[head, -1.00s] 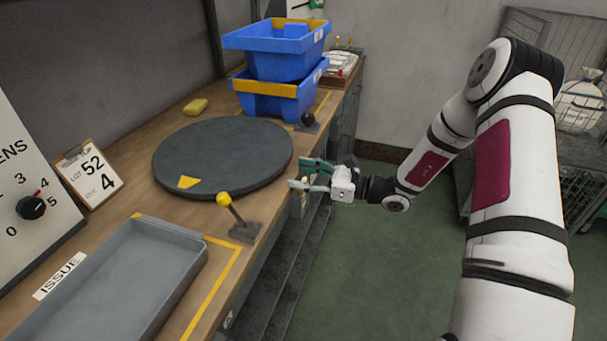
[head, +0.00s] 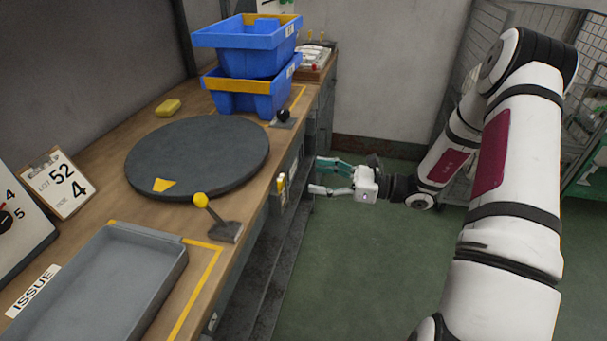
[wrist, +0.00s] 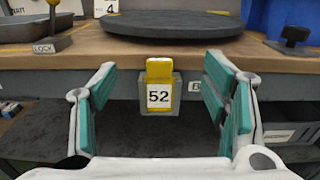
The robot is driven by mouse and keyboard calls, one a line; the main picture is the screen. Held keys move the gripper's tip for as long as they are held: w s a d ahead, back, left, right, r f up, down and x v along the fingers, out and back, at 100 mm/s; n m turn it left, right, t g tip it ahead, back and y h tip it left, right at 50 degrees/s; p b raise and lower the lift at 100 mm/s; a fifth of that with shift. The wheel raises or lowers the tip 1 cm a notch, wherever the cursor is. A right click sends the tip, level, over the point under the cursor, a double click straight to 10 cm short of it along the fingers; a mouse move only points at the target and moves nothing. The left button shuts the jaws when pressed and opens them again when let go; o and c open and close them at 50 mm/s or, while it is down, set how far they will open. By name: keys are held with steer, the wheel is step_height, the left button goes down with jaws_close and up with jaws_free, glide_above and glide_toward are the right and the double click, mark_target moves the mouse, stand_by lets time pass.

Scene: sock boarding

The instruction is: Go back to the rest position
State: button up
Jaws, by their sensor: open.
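My gripper (head: 322,176) is open and empty, with teal finger pads. In the head view it is held out over the floor, just off the front edge of the bench. In the wrist view its two fingers (wrist: 161,108) stand wide apart. Between them, beyond the tips, a yellow block in a grey holder labelled 52 (wrist: 159,86) sits on the bench front. That yellow block also shows in the head view (head: 281,184). My gripper appears clear of it.
The wooden bench (head: 120,160) carries a dark round turntable (head: 200,150), a yellow-knobbed lever (head: 203,203), a grey ISSUE tray (head: 105,280), stacked blue bins (head: 250,65) and a black-knobbed lever (head: 283,117). Green floor (head: 365,260) lies open beside it. A wire cage (head: 545,30) stands at right.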

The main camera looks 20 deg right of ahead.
steer(key=shift+s+d, duration=0.4)
steer(key=shift+d, duration=0.15)
steer(key=s+a+r+n+g+h, duration=0.4)
steer(key=s+a+r+n+g, duration=0.85)
steer(key=s+a+n, duration=0.2)
steer(key=s+d+r+n+t+h, duration=0.25)
steer(key=s+n+h, duration=0.25)
steer(key=s, duration=0.5)
steer(key=s+d+r+n+t+h, duration=0.1)
steer(key=s+d+r+n+h, duration=0.15)
steer(key=s+n+h, duration=0.55)
step_height(320, 180, up, 16)
steer(key=s+m+t+y+p, duration=0.1)
steer(key=m+t+y+p, duration=0.1)
steer(key=p, duration=1.1)
steer(key=shift+s+d+f+t, duration=0.15)
steer(key=shift+s+f+t, duration=0.15)
steer(key=shift+s, duration=0.1)
